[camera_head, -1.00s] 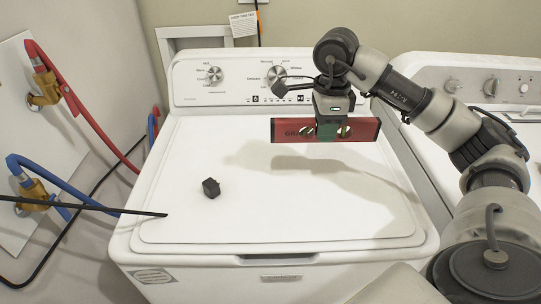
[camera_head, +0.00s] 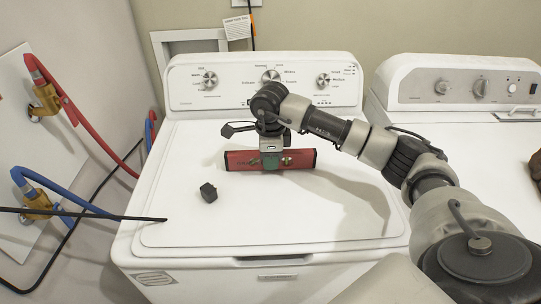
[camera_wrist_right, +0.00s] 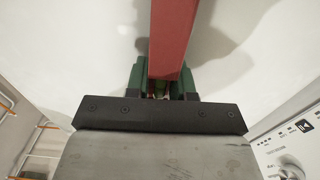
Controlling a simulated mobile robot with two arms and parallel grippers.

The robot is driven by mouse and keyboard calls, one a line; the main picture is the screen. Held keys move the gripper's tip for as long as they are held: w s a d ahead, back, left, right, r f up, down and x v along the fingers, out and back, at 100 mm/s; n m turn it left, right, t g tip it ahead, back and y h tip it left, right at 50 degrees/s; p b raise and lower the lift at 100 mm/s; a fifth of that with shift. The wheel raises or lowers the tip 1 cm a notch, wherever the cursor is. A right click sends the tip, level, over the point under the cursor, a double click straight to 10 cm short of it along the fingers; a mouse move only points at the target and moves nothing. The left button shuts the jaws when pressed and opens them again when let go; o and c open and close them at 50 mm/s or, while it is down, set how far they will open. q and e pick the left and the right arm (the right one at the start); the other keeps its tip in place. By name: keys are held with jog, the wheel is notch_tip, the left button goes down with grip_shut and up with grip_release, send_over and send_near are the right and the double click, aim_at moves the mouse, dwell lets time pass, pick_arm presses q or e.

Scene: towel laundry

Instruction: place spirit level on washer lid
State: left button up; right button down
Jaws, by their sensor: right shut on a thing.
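The red spirit level (camera_head: 238,161) lies lengthwise from left to right over the back part of the white washer lid (camera_head: 285,215). My right gripper (camera_head: 271,161) is shut on the middle of the level from above. In the right wrist view the level (camera_wrist_right: 173,38) runs between the green fingers (camera_wrist_right: 163,82), with the white lid surface behind it. The level is low over the lid; I cannot tell whether its underside touches. My left gripper is not in view.
A small black block (camera_head: 208,192) sits on the lid, left of the level. The control panel (camera_head: 265,82) rises behind. A second white machine (camera_head: 465,150) stands to the right. Red and blue hoses (camera_head: 65,100) and a dark thin rod (camera_head: 85,214) are at the left.

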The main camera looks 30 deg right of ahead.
jog(key=shift+f, duration=0.2)
jog(key=c, duration=1)
grip_release()
jog(key=shift+o, duration=0.2)
jog(key=shift+r, duration=0.15)
jog(key=shift+r, duration=0.2)
notch_tip(320, 180, up, 12)
jog(key=shift+f+b, duration=0.15)
jog(key=shift+b, duration=0.8)
